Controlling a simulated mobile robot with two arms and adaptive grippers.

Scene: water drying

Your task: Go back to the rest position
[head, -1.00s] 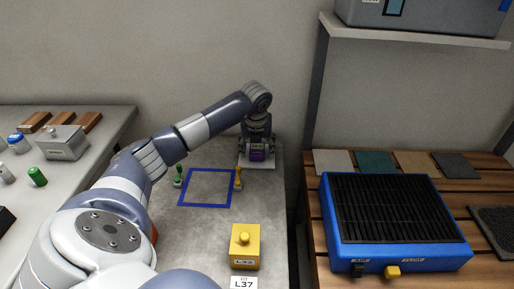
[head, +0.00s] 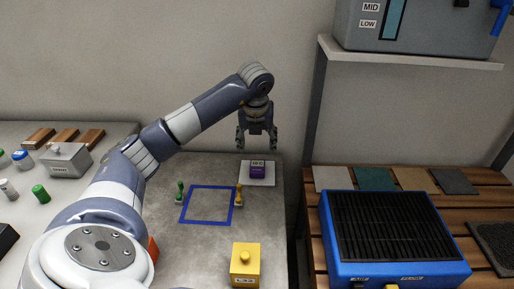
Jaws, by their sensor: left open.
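My left gripper (head: 257,145) is open and empty. My left arm reaches in from the lower left, over the table's left part. My right gripper is not in view.
A blue square outline (head: 184,217) lies on the table with a green stamp-like piece (head: 180,191) and a yellow one (head: 239,196) beside it. A yellow box (head: 245,272) stands in front. A blue grill-topped unit (head: 330,245) stands on slats at right, below a shelf (head: 420,54).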

